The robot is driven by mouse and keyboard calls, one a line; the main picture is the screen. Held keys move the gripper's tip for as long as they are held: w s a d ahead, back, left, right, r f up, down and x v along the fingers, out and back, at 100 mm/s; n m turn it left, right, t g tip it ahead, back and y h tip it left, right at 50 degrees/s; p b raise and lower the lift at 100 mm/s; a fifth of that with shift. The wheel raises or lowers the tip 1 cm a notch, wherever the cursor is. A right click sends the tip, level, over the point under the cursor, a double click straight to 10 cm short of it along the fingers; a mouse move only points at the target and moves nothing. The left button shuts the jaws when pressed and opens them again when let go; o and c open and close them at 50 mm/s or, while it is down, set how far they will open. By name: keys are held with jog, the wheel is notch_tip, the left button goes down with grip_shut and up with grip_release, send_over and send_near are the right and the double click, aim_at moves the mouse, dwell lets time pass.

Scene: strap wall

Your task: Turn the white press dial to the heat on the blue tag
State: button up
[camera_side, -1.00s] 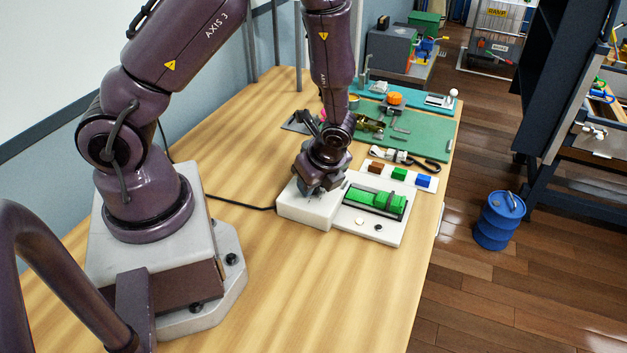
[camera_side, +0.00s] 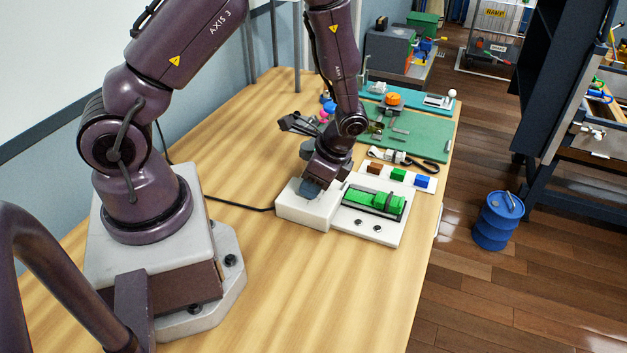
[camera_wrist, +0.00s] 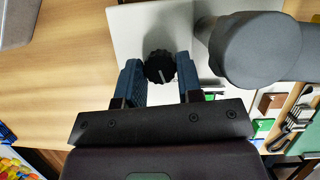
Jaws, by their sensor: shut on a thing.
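The white press (camera_side: 303,212) stands on the wooden table, and its white body also shows in the wrist view (camera_wrist: 150,25). Its dial (camera_wrist: 160,66) is a black ridged knob with a pale pointer line, seen in the wrist view. My gripper (camera_wrist: 158,62) has its blue fingers on either side of this knob, shut on it. In the side view my gripper (camera_side: 318,185) is low over the press and hides the dial. A blue block (camera_side: 421,181) sits at the right end of a white strip. I cannot make out a blue tag with a readable heat.
A green piece (camera_side: 374,202) lies in the press's right-hand bed, with small round buttons (camera_side: 367,224) in front. Brown (camera_side: 375,168) and green (camera_side: 398,174) blocks share the strip. A grey rounded part (camera_wrist: 258,48) stands close right of the fingers. The table front is clear.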

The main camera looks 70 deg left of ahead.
dwell(0.4)
jog(key=o, duration=0.9)
jog(key=m+y, duration=0.1)
jog(key=m, duration=0.2)
jog(key=shift+s+d+t, duration=0.1)
jog(key=shift+t, duration=0.3)
jog(key=m, duration=0.2)
jog(key=m+t, duration=0.1)
jog(key=m, duration=0.1)
jog(key=shift+s+d+m+t+y, duration=0.1)
jog(key=shift+s+m+t+y, duration=0.05)
jog(key=shift+m+t+y, duration=0.2)
jog(key=v, duration=1.3)
jog(key=shift+s+d+r+n+t+h, duration=0.4)
jog(key=shift+s+r+n+t+h, duration=0.8)
jog(key=shift+r+n, duration=1.45)
jog(key=shift+s+d+r+n+t+h, duration=0.35)
jog(key=shift+s+r+n+t, duration=0.3)
jog(key=shift+s+r+n, duration=1.6)
jog(key=shift+s+d+r+n+t+h, duration=0.4)
jog(key=shift+s+r+n+t+h, duration=0.45)
jog(key=shift+r+n, duration=2.2)
